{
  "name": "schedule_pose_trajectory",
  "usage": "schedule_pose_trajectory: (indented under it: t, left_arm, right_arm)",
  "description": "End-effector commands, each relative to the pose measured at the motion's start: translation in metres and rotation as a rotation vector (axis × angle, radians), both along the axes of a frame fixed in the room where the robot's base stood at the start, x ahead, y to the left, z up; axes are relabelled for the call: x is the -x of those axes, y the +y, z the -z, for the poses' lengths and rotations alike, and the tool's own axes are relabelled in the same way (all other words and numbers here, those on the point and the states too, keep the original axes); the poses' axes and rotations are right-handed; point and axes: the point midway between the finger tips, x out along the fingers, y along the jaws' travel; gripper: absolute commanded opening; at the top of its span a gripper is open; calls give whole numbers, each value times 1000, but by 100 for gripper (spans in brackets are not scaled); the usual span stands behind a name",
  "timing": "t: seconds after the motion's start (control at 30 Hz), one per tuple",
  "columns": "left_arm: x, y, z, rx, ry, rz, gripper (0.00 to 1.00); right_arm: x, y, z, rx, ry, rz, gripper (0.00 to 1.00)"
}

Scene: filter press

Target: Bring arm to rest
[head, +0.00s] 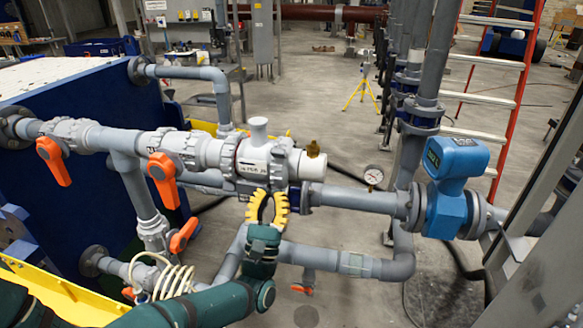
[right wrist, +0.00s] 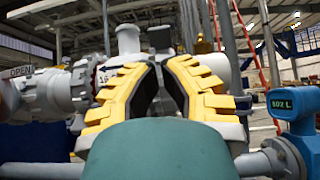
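My right gripper (head: 267,207) has yellow ribbed fingers on a green wrist and points away from me at the pipework. In the right wrist view its fingers (right wrist: 158,64) curve toward each other with a gap between them and nothing held. In the head view it overlaps the lower edge of a grey valve body (head: 266,160), which also shows behind the fingers in the right wrist view. I cannot tell whether they touch. The green right arm (head: 195,305) reaches in from the bottom. My left gripper is not in view.
Grey pipes (head: 350,197) with orange handles (head: 53,160) surround the gripper. A blue press (head: 75,195) is at left. A coiled hose (head: 170,278) lies beside the arm. Open floor lies behind.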

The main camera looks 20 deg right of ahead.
Motion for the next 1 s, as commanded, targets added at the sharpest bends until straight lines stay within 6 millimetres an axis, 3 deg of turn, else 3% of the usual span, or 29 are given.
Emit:
schedule_pose_trajectory:
  t: [0.17, 0.73, 0.87, 1.0]
  left_arm:
    - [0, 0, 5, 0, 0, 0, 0]
    - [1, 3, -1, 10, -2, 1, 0]
    - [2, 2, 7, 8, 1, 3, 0]
    - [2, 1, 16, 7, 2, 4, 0]
  right_arm:
    - [7, 5, 13, 0, 0, 0, 0]
    - [8, 1, 16, -12, 6, 11, 0]
    - [18, -44, 59, -158, 75, 151, 0]
    - [49, -103, 129, -397, 172, 368, 0]
